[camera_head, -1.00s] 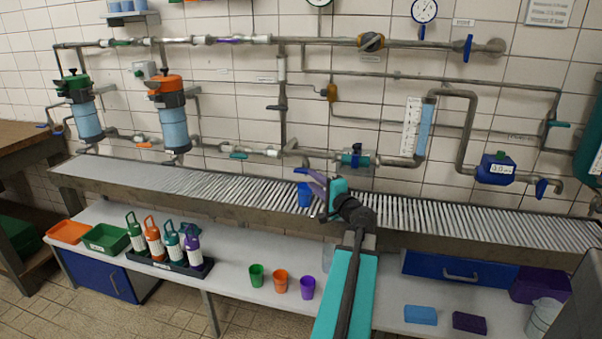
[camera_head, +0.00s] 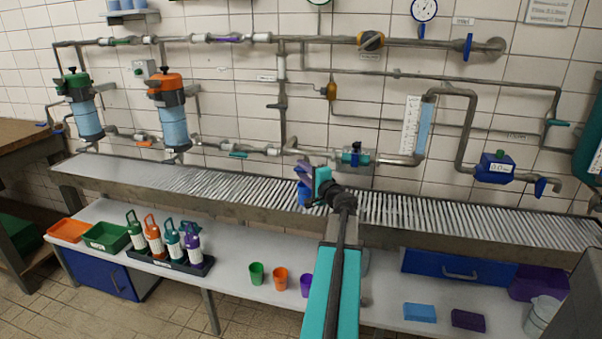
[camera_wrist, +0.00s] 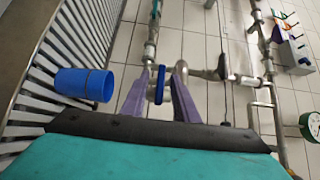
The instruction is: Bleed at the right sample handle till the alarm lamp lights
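My gripper (camera_head: 306,174) is at the pipework above the grated trough, with its purple fingers reaching toward the wall. In the wrist view the two fingers (camera_wrist: 158,90) are spread apart. A blue handle (camera_wrist: 160,84) shows between them, with a visible gap on both sides; in the head view my gripper hides it. A blue cup (camera_wrist: 84,84) is at the grate beside the left finger; it also shows in the head view (camera_head: 303,197), below my gripper. I cannot tell for certain which fitting is the alarm lamp. A small grey box (camera_head: 144,68) hangs between the filters.
The grated trough (camera_head: 440,208) runs along the wall below the pipes. A teal lever (camera_head: 238,155) is on the pipe left of my gripper. A blue meter (camera_head: 494,168) is at the right. Cups, bottles and trays stand on the lower bench (camera_head: 225,255).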

